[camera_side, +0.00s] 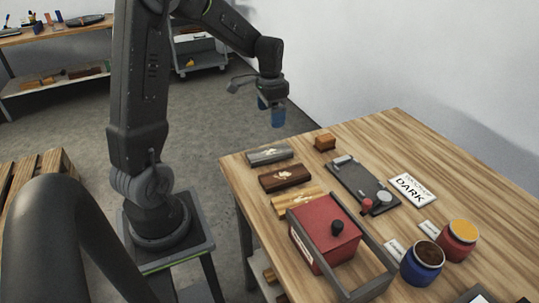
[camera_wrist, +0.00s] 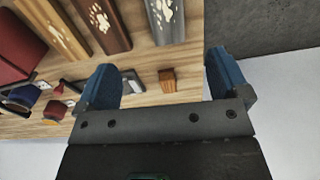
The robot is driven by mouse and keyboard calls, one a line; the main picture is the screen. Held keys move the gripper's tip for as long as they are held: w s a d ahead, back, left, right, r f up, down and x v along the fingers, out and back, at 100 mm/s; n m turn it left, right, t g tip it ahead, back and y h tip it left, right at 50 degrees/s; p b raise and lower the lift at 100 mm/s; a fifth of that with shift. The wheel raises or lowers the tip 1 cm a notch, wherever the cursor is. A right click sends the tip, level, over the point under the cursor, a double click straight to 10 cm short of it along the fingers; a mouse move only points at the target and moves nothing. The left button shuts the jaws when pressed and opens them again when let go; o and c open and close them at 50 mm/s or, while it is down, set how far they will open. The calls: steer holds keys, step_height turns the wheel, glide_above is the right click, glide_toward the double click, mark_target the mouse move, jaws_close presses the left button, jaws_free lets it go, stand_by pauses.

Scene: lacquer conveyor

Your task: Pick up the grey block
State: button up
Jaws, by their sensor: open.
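The grey block (camera_side: 269,155) lies flat at the table's far left corner in the side view, with a pale mark on top. In the wrist view the grey block (camera_wrist: 166,20) is at the top, cut off by the frame edge. My gripper (camera_side: 272,110) is open and empty, raised above the table's far end and beyond the block. Its blue fingers are spread wide in the wrist view (camera_wrist: 165,82), and the block appears between and beyond them.
A dark brown block (camera_side: 285,178) and a yellowish block (camera_side: 298,200) lie beside the grey one. A small brown cube (camera_side: 325,142), a dark tray (camera_side: 362,185), a red box (camera_side: 322,245), jars (camera_side: 422,265) and a "DARK" card (camera_side: 412,189) share the table.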

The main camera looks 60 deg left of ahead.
mark_target(270, 152)
steer(key=f, duration=0.9)
steer(key=a+f, duration=0.1)
steer(key=f, duration=0.4)
steer(key=shift+f, duration=0.25)
steer(key=shift+c, duration=0.2)
steer(key=c, duration=1)
steer(key=shift+r, duration=0.1)
